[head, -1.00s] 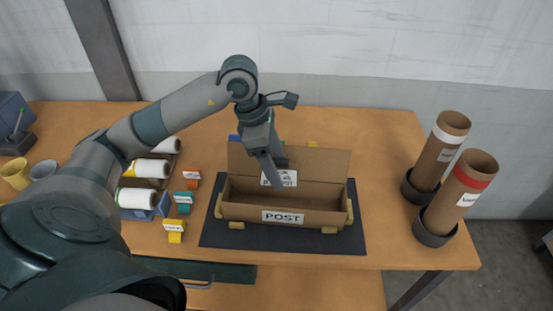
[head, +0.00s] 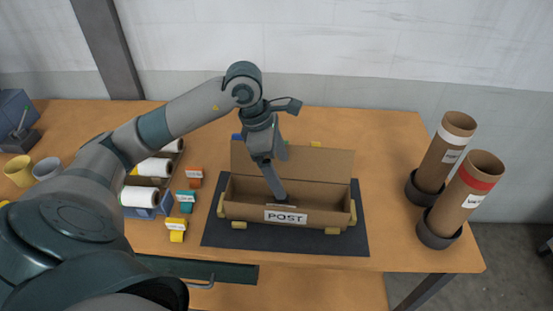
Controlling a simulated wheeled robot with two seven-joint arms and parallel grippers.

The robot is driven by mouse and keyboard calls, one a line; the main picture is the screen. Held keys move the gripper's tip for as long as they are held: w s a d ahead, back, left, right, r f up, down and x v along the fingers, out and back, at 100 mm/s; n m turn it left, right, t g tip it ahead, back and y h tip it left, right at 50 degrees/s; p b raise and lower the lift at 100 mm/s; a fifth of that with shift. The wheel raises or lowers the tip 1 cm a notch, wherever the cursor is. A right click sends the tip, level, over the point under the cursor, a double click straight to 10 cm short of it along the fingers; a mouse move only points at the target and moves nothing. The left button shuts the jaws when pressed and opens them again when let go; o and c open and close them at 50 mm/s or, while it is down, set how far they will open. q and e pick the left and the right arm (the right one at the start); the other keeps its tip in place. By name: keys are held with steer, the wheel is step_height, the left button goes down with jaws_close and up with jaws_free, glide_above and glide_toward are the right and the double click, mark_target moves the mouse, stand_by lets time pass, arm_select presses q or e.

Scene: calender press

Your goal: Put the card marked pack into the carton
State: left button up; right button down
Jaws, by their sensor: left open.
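The open brown carton (head: 240,208), marked POST on its front, stands on a dark mat (head: 222,236) with its lid (head: 325,160) raised at the back. My left gripper (head: 280,196) points down into the carton, its fingertips below the rim near the middle. It is open. A thin pale edge just behind the front wall, by the fingertips, may be the card; I cannot read any marking on it. The gripper and front wall hide much of the carton's inside. My right gripper is not in view.
Orange (head: 195,182), teal (head: 185,208) and yellow (head: 176,236) labelled holders stand left of the mat, beside a rack of white rolls (head: 140,196). Two cardboard tubes (head: 444,152) (head: 462,200) stand in dark cups at right. The table between mat and tubes is clear.

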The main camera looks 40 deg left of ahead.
arm_select(q)
steer(key=shift+r, duration=0.1)
steer(key=b+v, duration=0.4)
steer(key=v, duration=1.3)
steer(key=shift+a, duration=0.15)
steer(key=shift+r, duration=0.1)
stand_by(0.4)
